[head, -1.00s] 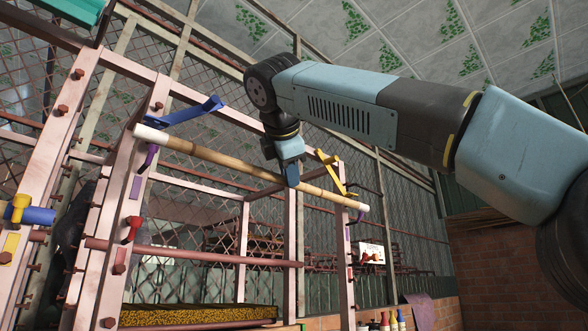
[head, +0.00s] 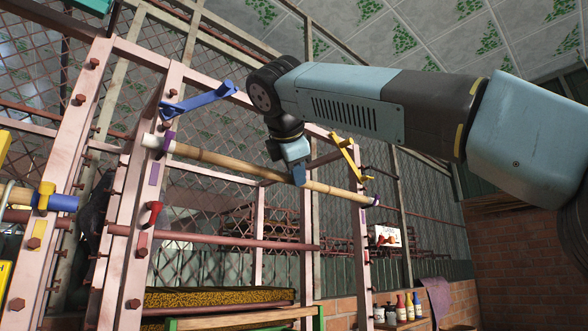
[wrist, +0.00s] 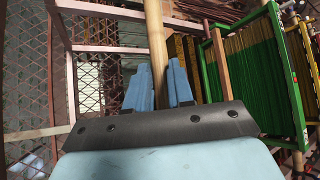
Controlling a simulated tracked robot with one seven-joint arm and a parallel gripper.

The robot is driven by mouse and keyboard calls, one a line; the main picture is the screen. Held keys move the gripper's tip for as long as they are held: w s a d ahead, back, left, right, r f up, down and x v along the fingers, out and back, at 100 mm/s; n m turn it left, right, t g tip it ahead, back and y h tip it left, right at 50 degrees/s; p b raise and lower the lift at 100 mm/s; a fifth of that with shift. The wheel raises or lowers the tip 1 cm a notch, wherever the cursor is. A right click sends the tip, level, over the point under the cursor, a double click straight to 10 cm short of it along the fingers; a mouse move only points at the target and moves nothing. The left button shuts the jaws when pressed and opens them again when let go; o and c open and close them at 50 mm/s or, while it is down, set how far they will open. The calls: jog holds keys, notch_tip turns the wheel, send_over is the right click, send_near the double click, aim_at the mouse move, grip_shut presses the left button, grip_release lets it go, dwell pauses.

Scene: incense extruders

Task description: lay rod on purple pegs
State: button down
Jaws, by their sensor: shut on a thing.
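The rod (head: 230,162) is a long tan bamboo pole with white ends, slanting down to the right across the pink frame. My gripper (head: 299,176) is shut on it right of its middle. In the wrist view the rod (wrist: 155,45) runs up from between the two blue fingers. The left purple peg (head: 168,143) overlaps the rod just inside its left white end. The right purple peg (head: 375,201) is at the rod's right end. Both pegs line up with the rod in the picture; I cannot tell whether it bears on them.
A blue bracket (head: 200,101) and a yellow bracket (head: 350,158) stick out just above the rod. A red peg (head: 149,213) is lower on the left post. Bottles (head: 410,305) stand at the lower right.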

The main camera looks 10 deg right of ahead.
jog(key=c, duration=0.9)
grip_release()
jog(key=shift+o, duration=0.5)
jog(key=shift+o, duration=1.1)
jog(key=s+d, duration=0.5)
jog(key=s, duration=0.3)
jog(key=shift+d, duration=0.3)
